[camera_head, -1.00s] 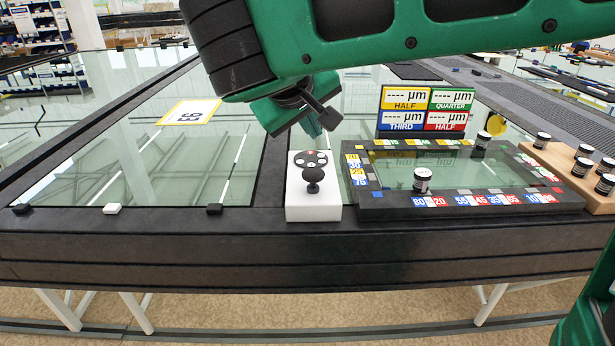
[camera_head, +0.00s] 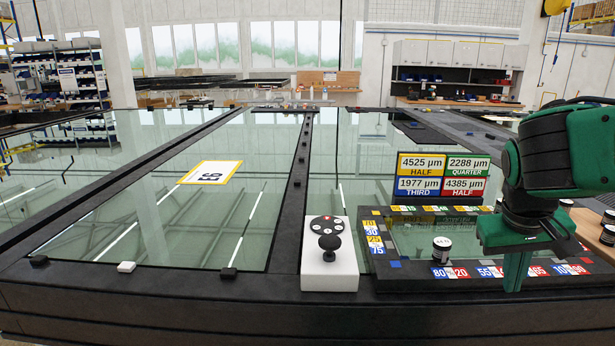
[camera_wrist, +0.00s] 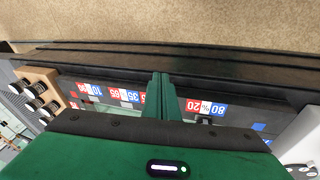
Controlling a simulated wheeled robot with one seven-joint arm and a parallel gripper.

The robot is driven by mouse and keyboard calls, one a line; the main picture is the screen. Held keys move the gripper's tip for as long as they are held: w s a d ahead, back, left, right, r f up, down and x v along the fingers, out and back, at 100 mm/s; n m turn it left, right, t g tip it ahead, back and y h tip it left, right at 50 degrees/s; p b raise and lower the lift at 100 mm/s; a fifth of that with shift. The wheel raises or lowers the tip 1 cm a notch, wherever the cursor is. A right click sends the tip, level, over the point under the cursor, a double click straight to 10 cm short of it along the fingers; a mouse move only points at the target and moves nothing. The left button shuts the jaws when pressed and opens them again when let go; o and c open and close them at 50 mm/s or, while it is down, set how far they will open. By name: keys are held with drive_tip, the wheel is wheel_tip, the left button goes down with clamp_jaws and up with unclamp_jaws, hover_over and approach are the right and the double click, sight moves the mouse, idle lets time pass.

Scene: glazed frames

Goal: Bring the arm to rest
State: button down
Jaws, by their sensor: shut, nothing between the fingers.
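My arm, green and black, comes in from the right in the head view. My gripper (camera_head: 512,284) points down in front of the dark measuring frame at the right of the table, and its fingers are together with nothing between them. The closed green fingers also show in the wrist view (camera_wrist: 160,85), over the frame's front edge with its coloured number labels. The dark frame (camera_head: 410,284) carries a small black-and-white jar (camera_head: 441,250) at its front left. The gripper and arm hide part of the frame's right side.
A white box with a black knob (camera_head: 330,268) stands left of the frame. A display board (camera_head: 442,175) with four readings rises behind it. A wooden block (camera_wrist: 38,80) with several jars stands at the frame's right end. The glass at left holds only a yellow-edged card (camera_head: 210,172).

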drive_tip(key=s+d+f+m+g+y, duration=0.1)
drive_tip(key=s+f+m, duration=0.1)
drive_tip(key=s, duration=0.6)
drive_tip(key=s+d+f+m+g+y, duration=0.1)
drive_tip(key=s+f, duration=0.3)
drive_tip(key=s, duration=0.4)
drive_tip(key=shift+s+d+f+m+y, duration=0.15)
drive_tip(key=shift+d+f+m+y, duration=0.2)
drive_tip(key=shift+d+m+y, duration=0.3)
drive_tip(key=shift+w+f, duration=0.25)
drive_tip(key=shift+w, duration=0.4)
